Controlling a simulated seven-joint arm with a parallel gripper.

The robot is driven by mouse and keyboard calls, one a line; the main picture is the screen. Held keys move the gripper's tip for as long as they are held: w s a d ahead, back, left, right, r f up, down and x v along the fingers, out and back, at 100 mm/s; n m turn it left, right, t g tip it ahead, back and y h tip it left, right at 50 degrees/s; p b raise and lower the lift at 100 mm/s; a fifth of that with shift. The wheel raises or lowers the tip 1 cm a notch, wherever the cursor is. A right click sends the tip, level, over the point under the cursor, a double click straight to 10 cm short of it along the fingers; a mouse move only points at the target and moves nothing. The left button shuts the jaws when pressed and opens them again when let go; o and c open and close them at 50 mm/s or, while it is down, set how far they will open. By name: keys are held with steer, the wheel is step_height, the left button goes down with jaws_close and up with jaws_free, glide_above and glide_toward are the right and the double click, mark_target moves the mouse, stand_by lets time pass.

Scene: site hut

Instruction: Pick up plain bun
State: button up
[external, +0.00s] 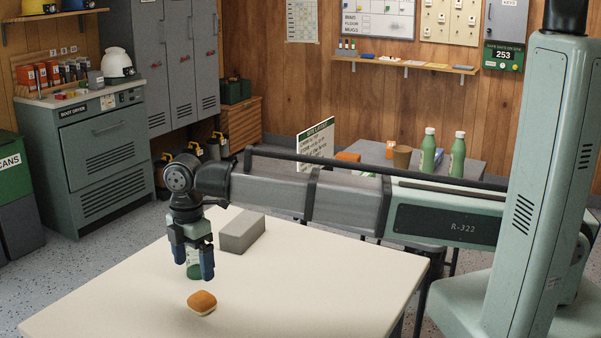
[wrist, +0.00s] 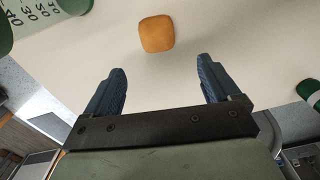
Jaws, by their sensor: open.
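The plain bun (external: 202,302), golden brown on top with a pale underside, lies on the cream table near its front edge. In the wrist view the bun (wrist: 157,34) is a rounded square beyond the fingertips, near the top centre. My gripper (external: 194,264) points down over the table, behind the bun in the external view. Its blue fingers are spread and empty in the wrist view (wrist: 160,78). The bun is ahead of the gap between them, not between the fingers.
A green object (external: 193,271) stands on the table just behind my fingers, partly hidden by them. A grey block (external: 241,233) lies farther back. Green things also show at the wrist view's edges, one at the right (wrist: 312,92). The cream table (external: 290,290) is clear right of the bun.

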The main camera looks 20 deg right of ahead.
mark_target(195, 298)
step_height(195, 298, down, 5)
steer(key=shift+f, duration=0.15)
steer(key=shift+a+f, duration=0.15)
steer(key=shift+f, duration=1.15)
steer(key=shift+a+f, duration=0.15)
steer(key=shift+f, duration=1.15)
steer(key=shift+c, duration=0.2)
steer(key=c, duration=1.1)
